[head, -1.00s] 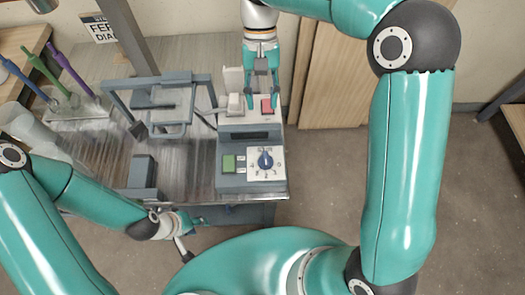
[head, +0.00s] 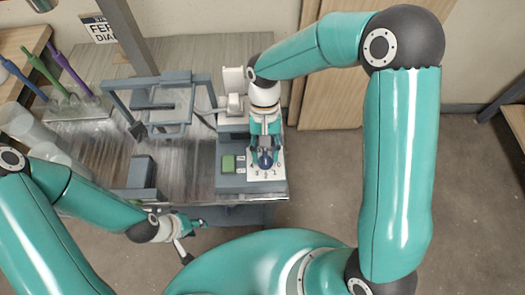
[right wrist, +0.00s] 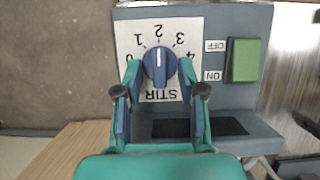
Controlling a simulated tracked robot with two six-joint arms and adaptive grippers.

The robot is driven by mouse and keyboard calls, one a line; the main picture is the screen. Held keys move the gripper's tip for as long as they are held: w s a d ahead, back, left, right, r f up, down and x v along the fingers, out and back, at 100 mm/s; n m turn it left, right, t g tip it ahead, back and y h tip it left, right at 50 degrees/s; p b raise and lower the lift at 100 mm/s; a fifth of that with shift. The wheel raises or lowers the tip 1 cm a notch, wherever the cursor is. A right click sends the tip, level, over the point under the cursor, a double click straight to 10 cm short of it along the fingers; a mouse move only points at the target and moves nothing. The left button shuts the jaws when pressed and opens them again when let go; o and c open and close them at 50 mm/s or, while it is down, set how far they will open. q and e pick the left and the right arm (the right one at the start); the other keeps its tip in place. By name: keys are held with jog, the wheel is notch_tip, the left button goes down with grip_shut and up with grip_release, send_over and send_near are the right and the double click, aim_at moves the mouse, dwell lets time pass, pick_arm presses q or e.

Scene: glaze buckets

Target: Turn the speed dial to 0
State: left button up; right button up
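The speed dial (right wrist: 160,68) is a round blue knob with a white pointer line, on a white plate marked STIR with numbers. In the right wrist view, which shows the plate upside down, the line points toward the 2. My right gripper (right wrist: 160,80) is open, with one fingertip on each side of the knob; I cannot tell whether they touch it. In the head view my right gripper (head: 266,156) is over the dial (head: 266,163) and partly hides it and the plate. My left gripper (head: 192,236) is open and empty, in front of the bench edge.
The grey control box (head: 228,183) carries a green switch (right wrist: 243,61) marked ON and OFF beside the dial. A grey frame (head: 165,105) stands to the left on the metal bench. Translucent buckets (head: 22,125) are at the far left. Floor to the right is clear.

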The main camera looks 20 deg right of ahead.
jog(key=shift+f, duration=0.1)
grip_shut()
jog(key=shift+a, duration=0.15)
